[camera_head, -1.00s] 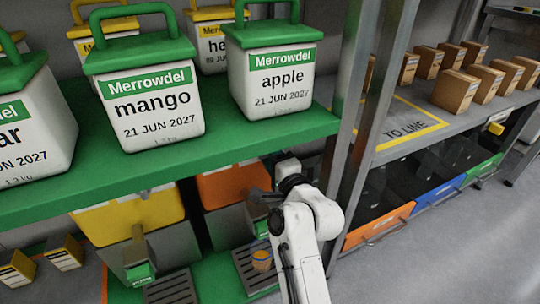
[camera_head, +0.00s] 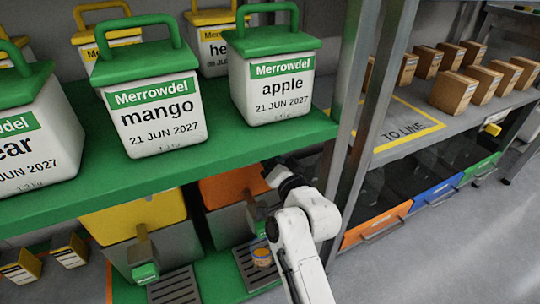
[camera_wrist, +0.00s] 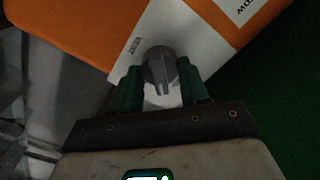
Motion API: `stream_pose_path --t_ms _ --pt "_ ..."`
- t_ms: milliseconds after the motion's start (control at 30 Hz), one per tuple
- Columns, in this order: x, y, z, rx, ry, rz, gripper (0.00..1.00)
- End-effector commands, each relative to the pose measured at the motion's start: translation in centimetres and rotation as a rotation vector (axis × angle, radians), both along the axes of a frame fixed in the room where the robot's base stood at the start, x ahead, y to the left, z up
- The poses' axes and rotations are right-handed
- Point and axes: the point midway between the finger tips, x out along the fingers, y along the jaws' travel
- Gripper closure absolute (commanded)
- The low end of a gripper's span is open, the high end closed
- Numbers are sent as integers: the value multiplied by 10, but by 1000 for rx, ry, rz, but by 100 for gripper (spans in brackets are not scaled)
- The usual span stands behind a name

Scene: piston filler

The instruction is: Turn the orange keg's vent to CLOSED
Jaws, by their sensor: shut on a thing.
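The orange keg (camera_head: 228,187) stands on the lower level under the green shelf, and its body also fills the top of the wrist view (camera_wrist: 75,28). In the wrist view a grey vent knob (camera_wrist: 160,68) sits on a white strip (camera_wrist: 172,28) marked VENT. My gripper (camera_wrist: 160,82) has its two green fingers on either side of the knob and is shut on it. The fingers and knob cover part of the strip, and I cannot read a CLOSED mark. In the head view my arm hides the knob and fingers.
A yellow keg (camera_head: 138,215) stands left of the orange one. The green shelf (camera_head: 235,140) with white tubs is close above my arm. A metal post (camera_head: 372,110) stands to the right. A small orange jar (camera_head: 262,257) sits on a drip grate below.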

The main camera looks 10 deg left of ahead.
Motion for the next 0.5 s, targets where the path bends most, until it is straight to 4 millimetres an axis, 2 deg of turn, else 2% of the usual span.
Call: stream_pose_path --t_ms 500 --pt "-1 0 -2 -399 -263 0 86"
